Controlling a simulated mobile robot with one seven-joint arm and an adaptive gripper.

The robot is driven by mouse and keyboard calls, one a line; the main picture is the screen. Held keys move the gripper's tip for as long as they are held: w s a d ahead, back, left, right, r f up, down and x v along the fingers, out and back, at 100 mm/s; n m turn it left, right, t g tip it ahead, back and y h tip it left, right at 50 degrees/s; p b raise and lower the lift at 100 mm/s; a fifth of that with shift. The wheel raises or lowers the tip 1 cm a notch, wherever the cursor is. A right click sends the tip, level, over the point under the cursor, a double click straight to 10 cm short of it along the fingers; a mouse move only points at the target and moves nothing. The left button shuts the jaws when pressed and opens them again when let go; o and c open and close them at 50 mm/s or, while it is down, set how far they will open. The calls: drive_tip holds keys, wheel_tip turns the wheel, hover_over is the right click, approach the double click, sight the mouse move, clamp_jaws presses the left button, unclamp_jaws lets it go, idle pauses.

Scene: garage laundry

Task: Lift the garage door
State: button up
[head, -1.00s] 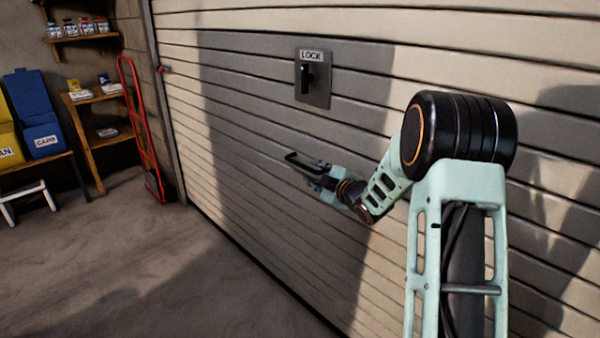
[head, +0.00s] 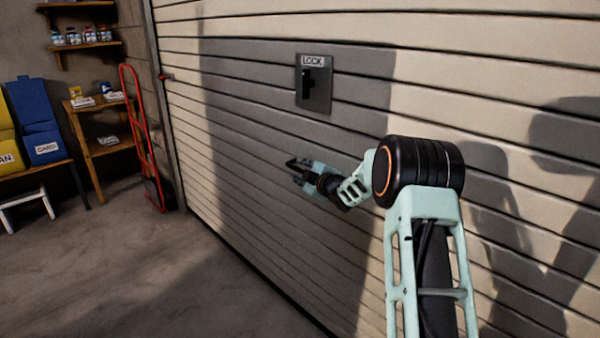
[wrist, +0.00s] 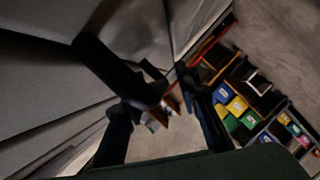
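The garage door (head: 260,135) is a wide panel of pale horizontal slats, down along the floor. A dark lock plate (head: 322,100) labelled LOCK sits on it, its black lever pointing up and down. The black pull handle (head: 292,162) is below the plate, partly covered by my gripper (head: 302,172). In the wrist view the handle (wrist: 110,68) is a thick dark bar running from the door toward the space between my fingers. My gripper (wrist: 165,118) looks open, its dark fingers apart on either side of the bar's near end. Contact is too dark to tell.
A red hand truck (head: 142,140) leans by the door's left edge. A wooden shelf stand (head: 100,145), a blue bin (head: 38,130) and a yellow bin (head: 8,150) stand at left. The concrete floor (head: 150,270) before the door is clear.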

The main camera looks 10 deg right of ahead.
clamp_jaws()
idle(0.3)
drive_tip(key=shift+r, duration=0.1)
drive_tip(key=p, duration=2.1)
approach(300, 78)
drive_tip(key=w+a, duration=0.1)
drive_tip(key=a, duration=0.1)
drive_tip(key=w+a, duration=0.2)
unclamp_jaws()
drive_tip(key=shift+f, duration=0.35)
